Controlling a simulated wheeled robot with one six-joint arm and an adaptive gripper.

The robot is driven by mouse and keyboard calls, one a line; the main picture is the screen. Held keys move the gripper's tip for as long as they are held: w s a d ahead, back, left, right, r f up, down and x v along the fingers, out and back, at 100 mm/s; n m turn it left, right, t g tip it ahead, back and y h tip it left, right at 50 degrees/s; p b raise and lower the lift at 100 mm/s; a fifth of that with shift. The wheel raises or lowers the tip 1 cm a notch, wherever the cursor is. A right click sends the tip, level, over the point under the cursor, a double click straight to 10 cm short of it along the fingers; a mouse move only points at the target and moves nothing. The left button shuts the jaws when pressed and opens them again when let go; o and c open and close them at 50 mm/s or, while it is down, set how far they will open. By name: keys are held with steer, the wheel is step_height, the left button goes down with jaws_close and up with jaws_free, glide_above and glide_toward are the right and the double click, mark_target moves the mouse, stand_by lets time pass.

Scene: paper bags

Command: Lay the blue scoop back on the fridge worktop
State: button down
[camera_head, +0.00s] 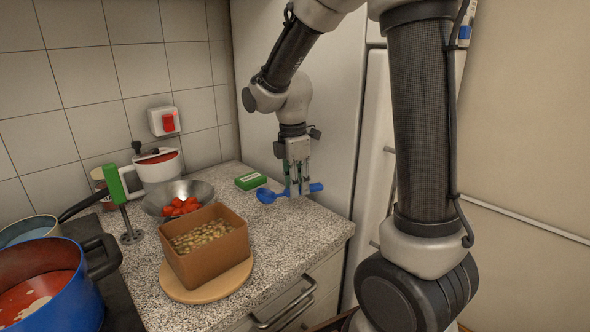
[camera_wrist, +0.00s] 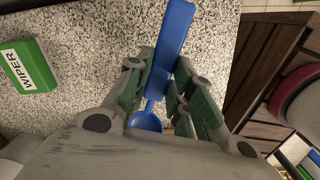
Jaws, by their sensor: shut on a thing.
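The blue scoop (camera_head: 266,196) is in my gripper (camera_head: 298,188), above or at the far right part of the speckled worktop (camera_head: 300,235), beside the fridge. Its bowl points left and its handle sticks out to the right of the fingers. In the wrist view the blue scoop (camera_wrist: 176,35) runs between the two green-padded fingers of my gripper (camera_wrist: 168,80), which are shut on its handle. The bowl shows low between the finger bases. I cannot tell whether the scoop touches the worktop.
A green wiper box (camera_head: 250,181) lies just left of the scoop. A metal bowl of red pieces (camera_head: 178,190) and a brown box (camera_head: 208,258) on a round board stand further left. A blue pot (camera_head: 70,285) is at lower left. The worktop's front right is clear.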

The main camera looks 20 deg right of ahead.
steer(key=shift+a, duration=0.1)
steer(key=shift+y, duration=0.3)
steer(key=shift+f, duration=3.25)
steer(key=c, duration=1.2)
jaws_free()
steer(key=shift+o, duration=0.2)
step_height(320, 180, up, 12)
steer(key=shift+a+r, duration=0.1)
steer(key=shift+a, duration=0.05)
